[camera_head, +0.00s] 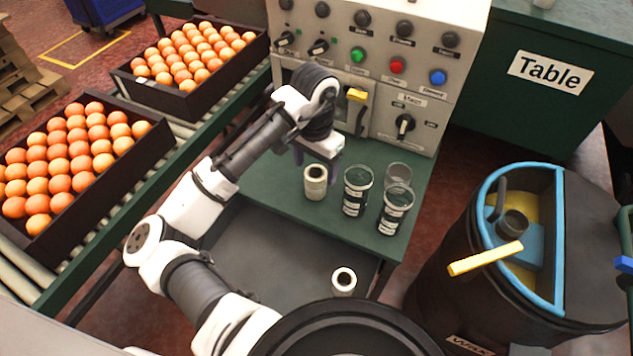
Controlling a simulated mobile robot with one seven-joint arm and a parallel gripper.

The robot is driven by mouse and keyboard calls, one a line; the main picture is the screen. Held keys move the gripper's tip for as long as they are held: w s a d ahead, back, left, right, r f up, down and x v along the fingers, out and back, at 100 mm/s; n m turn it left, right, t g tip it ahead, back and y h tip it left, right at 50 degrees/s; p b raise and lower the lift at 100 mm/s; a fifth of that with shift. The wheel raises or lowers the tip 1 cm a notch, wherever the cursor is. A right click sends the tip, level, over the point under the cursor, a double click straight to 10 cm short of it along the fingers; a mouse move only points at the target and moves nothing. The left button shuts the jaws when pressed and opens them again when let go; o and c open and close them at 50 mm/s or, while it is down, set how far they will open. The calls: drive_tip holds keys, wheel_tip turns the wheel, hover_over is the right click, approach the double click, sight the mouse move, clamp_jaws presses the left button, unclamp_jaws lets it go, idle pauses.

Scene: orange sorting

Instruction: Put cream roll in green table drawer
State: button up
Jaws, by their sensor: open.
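A cream roll (315,187) stands upright on the green table (283,185), near its left front part. My gripper (317,160) is open and just above and behind this roll, with its fingers pointing down. Nothing shows between the fingers, though they are partly hidden by the gripper body. The green table drawer (270,245) is pulled out in front of the tabletop, with a grey floor. A second pale roll with a dark core (343,284) stands near the drawer's right front, partly cut off by my own body.
A control panel (385,60) rises behind. Crates of oranges (150,140) lie left. A dark bin (450,250) stands right. Much of the drawer floor is bare.

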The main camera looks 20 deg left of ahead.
drive_tip(key=shift+w+f, duration=0.15)
drive_tip(key=shift+f, duration=2.9)
drive_tip(key=c, duration=1.1)
drive_tip(key=shift+c, duration=0.2)
